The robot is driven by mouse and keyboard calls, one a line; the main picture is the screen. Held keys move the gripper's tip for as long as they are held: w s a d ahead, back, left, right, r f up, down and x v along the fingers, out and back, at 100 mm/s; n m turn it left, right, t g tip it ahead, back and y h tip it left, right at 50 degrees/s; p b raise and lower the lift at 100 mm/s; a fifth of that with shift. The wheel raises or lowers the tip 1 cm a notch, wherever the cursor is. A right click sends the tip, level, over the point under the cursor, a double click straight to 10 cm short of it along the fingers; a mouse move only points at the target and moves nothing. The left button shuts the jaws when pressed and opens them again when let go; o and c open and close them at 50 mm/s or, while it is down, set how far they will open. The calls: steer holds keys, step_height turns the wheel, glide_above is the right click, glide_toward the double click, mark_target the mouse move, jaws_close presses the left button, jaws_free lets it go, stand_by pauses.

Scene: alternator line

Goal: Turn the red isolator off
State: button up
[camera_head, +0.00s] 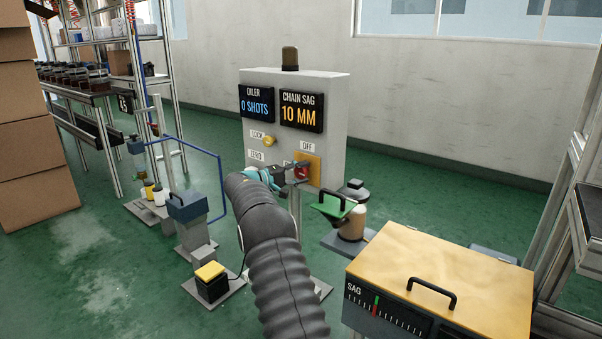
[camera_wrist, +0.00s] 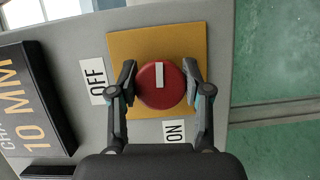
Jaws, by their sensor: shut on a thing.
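The red isolator (camera_head: 301,172) is a round red knob on a yellow plate, low on the right of the grey panel's front. In the wrist view the knob (camera_wrist: 162,92) carries a white bar that runs up and down in the picture. The OFF label (camera_wrist: 97,80) is left of the plate there, and the ON label (camera_wrist: 174,131) is below it. My gripper (camera_wrist: 160,84) is shut on the knob, with one finger on each side. In the head view my gripper (camera_head: 288,173) reaches the knob from the left and partly hides the plate.
The grey panel (camera_head: 335,125) also bears two displays, reading 0 SHOTS and 10 MM, and a yellow LOCK knob (camera_head: 269,141). A yellow-topped SAG box (camera_head: 450,275) stands at front right. A blue pipe frame (camera_head: 221,185) stands left.

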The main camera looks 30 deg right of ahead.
steer(key=shift+n, duration=0.5)
steer(key=o, duration=1.1)
steer(key=shift+o, duration=0.2)
steer(key=a, duration=1.2)
steer(key=shift+w, duration=0.35)
steer(key=shift+w+f, duration=0.1)
